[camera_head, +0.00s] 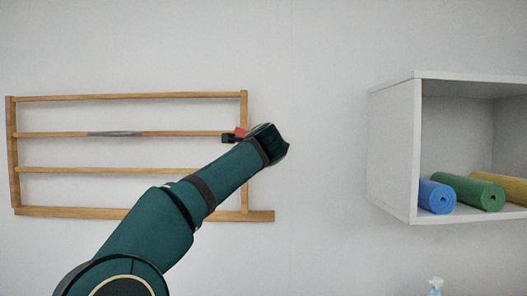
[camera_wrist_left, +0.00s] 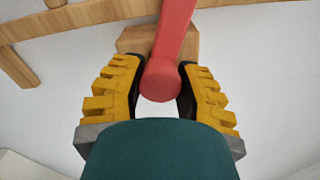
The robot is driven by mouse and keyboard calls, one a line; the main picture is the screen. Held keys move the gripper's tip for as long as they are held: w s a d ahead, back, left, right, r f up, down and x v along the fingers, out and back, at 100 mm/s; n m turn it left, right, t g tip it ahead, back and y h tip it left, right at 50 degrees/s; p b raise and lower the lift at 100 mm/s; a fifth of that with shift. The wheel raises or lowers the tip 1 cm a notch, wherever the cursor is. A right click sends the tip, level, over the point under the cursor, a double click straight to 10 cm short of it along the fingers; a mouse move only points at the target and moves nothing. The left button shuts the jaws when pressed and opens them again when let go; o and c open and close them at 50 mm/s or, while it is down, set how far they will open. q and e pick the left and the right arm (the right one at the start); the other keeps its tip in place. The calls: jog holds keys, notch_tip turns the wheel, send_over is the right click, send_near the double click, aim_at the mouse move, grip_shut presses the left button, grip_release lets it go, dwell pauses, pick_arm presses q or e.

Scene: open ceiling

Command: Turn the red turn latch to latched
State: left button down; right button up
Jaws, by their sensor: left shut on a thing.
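The red turn latch (camera_wrist_left: 168,50) shows close up in the left wrist view as a red bar with a rounded end, in front of a wooden block (camera_wrist_left: 133,40). My left gripper (camera_wrist_left: 160,88) has its two yellow and black fingers on either side of the rounded end, shut on it. In the head view a small red part of the latch (camera_head: 240,132) shows at the right upright of the wooden frame (camera_head: 130,97), beside my left gripper (camera_head: 230,138). My left wrist hides most of the latch there. My right gripper is not in view.
The wooden wall frame has several horizontal rails, with a grey piece (camera_head: 115,133) on one. A white wall shelf (camera_head: 391,150) at the right holds blue (camera_head: 436,196), green (camera_head: 474,197) and yellow (camera_head: 507,188) rolls. A bottle top (camera_head: 436,283) shows below. The wall between frame and shelf is bare.

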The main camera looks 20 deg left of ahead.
pick_arm(q)
jog(key=shift+w+d+f+n+b, duration=0.1)
jog(key=shift+n+b, duration=0.3)
jog(key=shift+n, duration=0.4)
jog(key=shift+d+f+n+b, duration=0.1)
jog(key=shift+n+b, duration=0.25)
jog(key=shift+n, duration=0.45)
jog(key=shift+r, duration=0.1)
jog(key=c, duration=0.5)
grip_release()
jog(key=shift+a+r, duration=0.1)
jog(key=shift+s, duration=0.2)
jog(key=shift+s, duration=0.2)
jog(key=v, duration=1.1)
jog(key=shift+s, duration=0.15)
